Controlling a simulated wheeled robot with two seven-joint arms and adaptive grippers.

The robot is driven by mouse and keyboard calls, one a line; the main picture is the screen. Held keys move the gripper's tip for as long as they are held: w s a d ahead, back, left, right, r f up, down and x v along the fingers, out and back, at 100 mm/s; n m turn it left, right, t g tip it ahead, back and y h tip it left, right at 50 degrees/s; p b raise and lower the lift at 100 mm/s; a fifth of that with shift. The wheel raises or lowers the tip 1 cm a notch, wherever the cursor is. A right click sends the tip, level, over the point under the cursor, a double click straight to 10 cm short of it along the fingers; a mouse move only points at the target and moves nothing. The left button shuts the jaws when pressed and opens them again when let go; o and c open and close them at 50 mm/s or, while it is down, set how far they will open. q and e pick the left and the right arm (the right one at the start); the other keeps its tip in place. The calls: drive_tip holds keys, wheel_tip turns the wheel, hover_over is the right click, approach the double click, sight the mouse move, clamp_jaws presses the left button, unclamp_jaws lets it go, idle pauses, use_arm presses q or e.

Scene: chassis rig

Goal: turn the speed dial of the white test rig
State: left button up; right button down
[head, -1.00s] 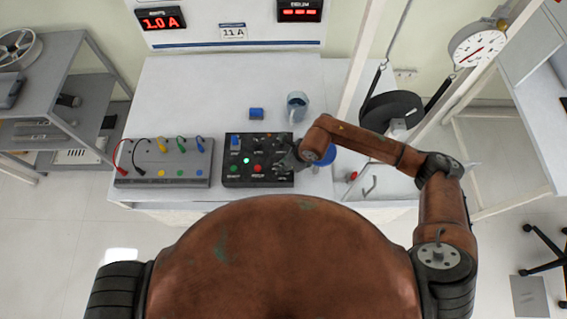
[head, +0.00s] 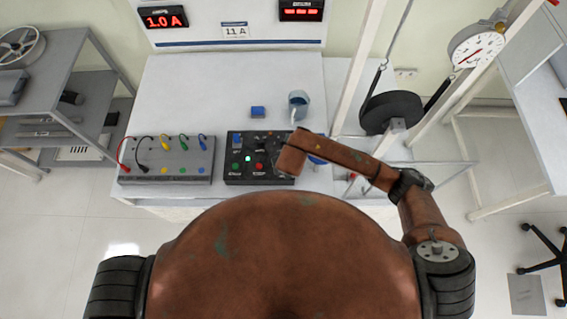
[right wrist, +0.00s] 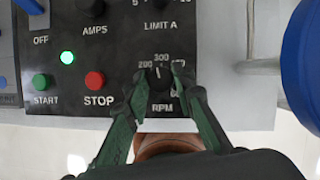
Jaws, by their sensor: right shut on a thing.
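The black control panel (head: 232,176) sits at the front of the white test rig's bench (head: 190,90). In the right wrist view the black speed dial (right wrist: 160,81), labelled RPM, is at the panel's lower right, with scale marks 200 and 300 readable. Its white pointer line is near the top. My right gripper (right wrist: 160,76) is shut on the dial, one green finger on each side. In the head view my arm hides the dial and most of the gripper. My left gripper is not in view.
A green START button (right wrist: 42,82), red STOP button (right wrist: 94,81) and lit green lamp (right wrist: 67,58) are left of the dial. A blue round thing (right wrist: 303,55) is to its right. A grey box with cables (head: 168,160) and a mug (head: 299,101) stand on the bench.

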drive_tip(key=shift+a+m+h, duration=0.1)
drive_tip(key=shift+m+h, duration=0.3)
drive_tip(key=shift+m, duration=0.8)
drive_tip(key=c, duration=1.7)
unclamp_jaws()
drive_tip(key=shift+o, duration=0.2)
drive_tip(key=v, duration=1.2)
drive_tip(key=shift+s+a, duration=0.1)
